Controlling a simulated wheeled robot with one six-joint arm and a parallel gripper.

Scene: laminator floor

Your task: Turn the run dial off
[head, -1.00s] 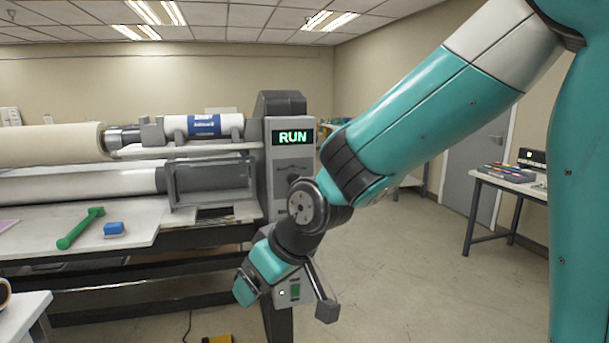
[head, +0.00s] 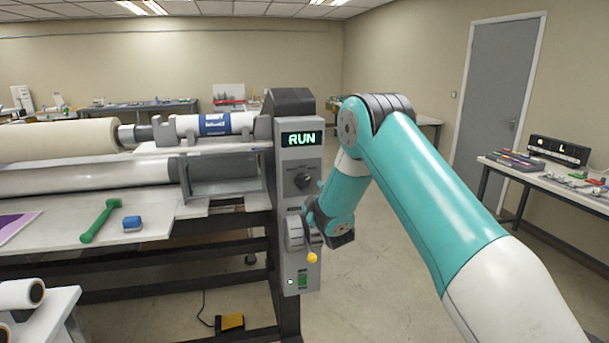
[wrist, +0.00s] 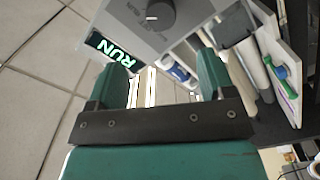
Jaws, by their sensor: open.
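The run dial (head: 303,181) is a round black knob on the grey control panel, under a screen (head: 301,139) that reads RUN in green. In the wrist view, the dial (wrist: 160,11) is at the top edge, partly cut off, with a pale mark on it; the lit screen (wrist: 113,57) is to its lower left. My gripper (head: 322,222) is low in front of the panel, below and right of the dial, its fingers hard to make out in the head view. In the wrist view, my gripper (wrist: 163,78) is open and empty, apart from the dial.
A lever with a yellow knob (head: 312,257) is just below my gripper, above a green switch (head: 302,280). A green-handled tool (head: 101,221) and a blue block (head: 132,223) lie on the machine's table. A yellow pedal (head: 230,322) is on the floor. Open floor lies to the right.

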